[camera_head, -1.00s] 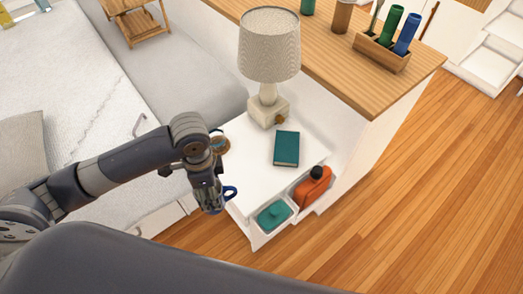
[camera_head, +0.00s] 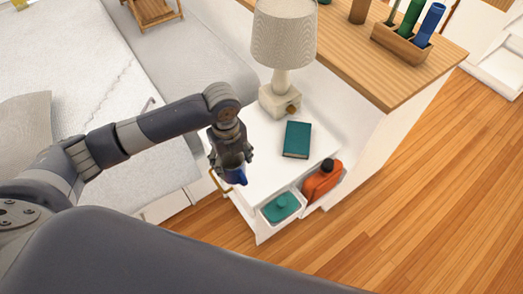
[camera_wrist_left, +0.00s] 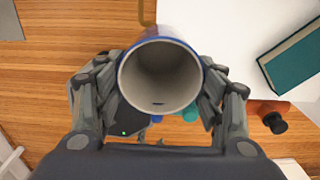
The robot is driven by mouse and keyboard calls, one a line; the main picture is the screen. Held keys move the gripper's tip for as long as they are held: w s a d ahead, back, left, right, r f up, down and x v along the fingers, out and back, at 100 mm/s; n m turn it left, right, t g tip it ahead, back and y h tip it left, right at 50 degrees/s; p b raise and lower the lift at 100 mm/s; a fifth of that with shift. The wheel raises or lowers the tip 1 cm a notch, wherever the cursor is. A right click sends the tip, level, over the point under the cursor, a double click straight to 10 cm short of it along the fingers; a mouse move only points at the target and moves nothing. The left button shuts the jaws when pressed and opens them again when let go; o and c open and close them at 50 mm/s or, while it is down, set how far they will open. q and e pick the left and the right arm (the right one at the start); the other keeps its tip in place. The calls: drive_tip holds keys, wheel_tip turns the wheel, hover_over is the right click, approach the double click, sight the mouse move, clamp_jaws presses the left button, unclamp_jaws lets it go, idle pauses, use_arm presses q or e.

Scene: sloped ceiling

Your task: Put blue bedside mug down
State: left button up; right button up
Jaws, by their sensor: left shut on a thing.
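My left gripper (camera_head: 235,172) is shut on the blue mug (camera_head: 238,175), near the left front edge of the white bedside table top (camera_head: 262,178). Most of the mug is hidden by the gripper in the head view. In the left wrist view, my gripper's fingers (camera_wrist_left: 160,90) hold the mug (camera_wrist_left: 160,76) from both sides. Its round mouth faces the camera and its pale inside looks empty. The white top (camera_wrist_left: 235,50) lies to the right of the mug there, with wooden floor to the left. My right gripper is not in view.
A teal book (camera_head: 297,140) and a lamp (camera_head: 281,60) stand on the white top. Below its front are a teal-lidded item (camera_head: 281,206) in a white compartment and an orange bottle (camera_head: 322,180). A tan loop (camera_head: 217,182) shows beside my gripper. The top's front left looks clear.

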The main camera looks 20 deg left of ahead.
use_arm(q)
drive_tip(key=shift+w+d+f, duration=0.7)
drive_tip(key=shift+w+d, duration=0.3)
drive_tip(key=shift+w, duration=0.15)
drive_tip(key=shift+w+d+f, duration=0.75)
drive_tip(key=shift+w+d, duration=0.3)
drive_tip(key=shift+w, duration=0.05)
drive_tip(key=shift+w+d+f, duration=0.7)
drive_tip(key=shift+w+d, duration=0.3)
drive_tip(key=shift+w, duration=0.15)
drive_tip(key=shift+f, duration=0.1)
drive_tip(key=o, duration=1.3)
wheel_tip(320, 180, up, 12)
drive_tip(key=shift+p, duration=0.3)
